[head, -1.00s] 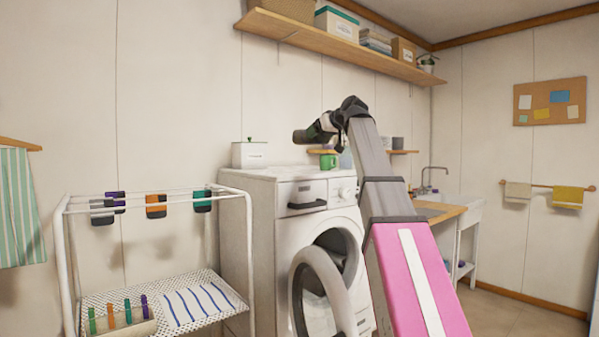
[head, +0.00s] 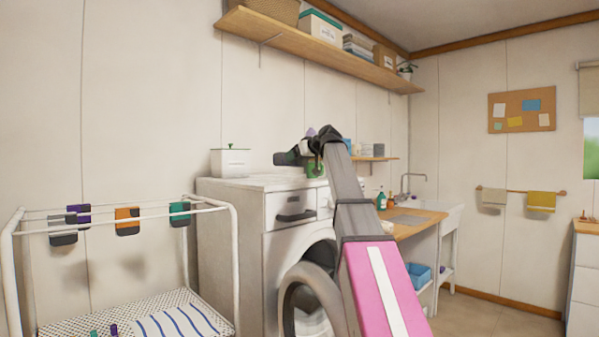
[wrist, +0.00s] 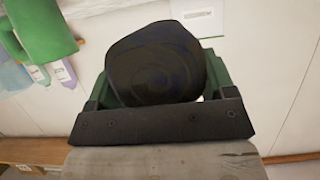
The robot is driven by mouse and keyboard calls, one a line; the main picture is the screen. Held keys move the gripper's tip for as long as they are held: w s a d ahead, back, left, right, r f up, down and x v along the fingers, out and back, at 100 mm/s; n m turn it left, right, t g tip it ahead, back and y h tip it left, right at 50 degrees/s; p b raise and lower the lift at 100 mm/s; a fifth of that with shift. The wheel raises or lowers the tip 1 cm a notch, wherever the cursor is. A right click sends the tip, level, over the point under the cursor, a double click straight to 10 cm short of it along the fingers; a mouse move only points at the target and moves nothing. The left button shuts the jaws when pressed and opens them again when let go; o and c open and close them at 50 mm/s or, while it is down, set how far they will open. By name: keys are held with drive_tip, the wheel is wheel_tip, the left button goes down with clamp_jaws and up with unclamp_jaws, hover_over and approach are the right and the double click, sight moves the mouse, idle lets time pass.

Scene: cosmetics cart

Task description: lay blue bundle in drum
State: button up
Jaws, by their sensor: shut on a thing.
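My gripper (wrist: 155,88) is shut on a dark, rounded, navy-looking bundle (wrist: 155,58), which sits between its green fingers in the wrist view. In the head view my gripper (head: 288,158) is small and dark, raised above the washing machine's top, and the bundle cannot be made out clearly there. The white washing machine (head: 222,230) stands at the middle with its round door (head: 290,300) swung open. The drum (head: 316,322) shows only as a dark part behind the door ring; my arm hides much of the opening.
A white drying rack (head: 235,255) with hanging cloths stands left of the machine. A white box (head: 231,163) and a green mug (head: 316,168) are on the machine's top. A wooden counter (head: 400,228) and sink lie to the right. Floor is clear at right.

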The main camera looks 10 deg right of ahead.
drive_tip(key=shift+w+d+f, duration=0.25)
drive_tip(key=shift+w+f, duration=0.1)
drive_tip(key=shift+w, duration=0.2)
drive_tip(key=shift+w+d+f, duration=0.25)
drive_tip(key=shift+w+f, duration=0.1)
drive_tip(key=shift+w, duration=0.15)
wheel_tip(320, 180, down, 4)
drive_tip(key=shift+f, duration=0.1)
drive_tip(key=o, duration=1)
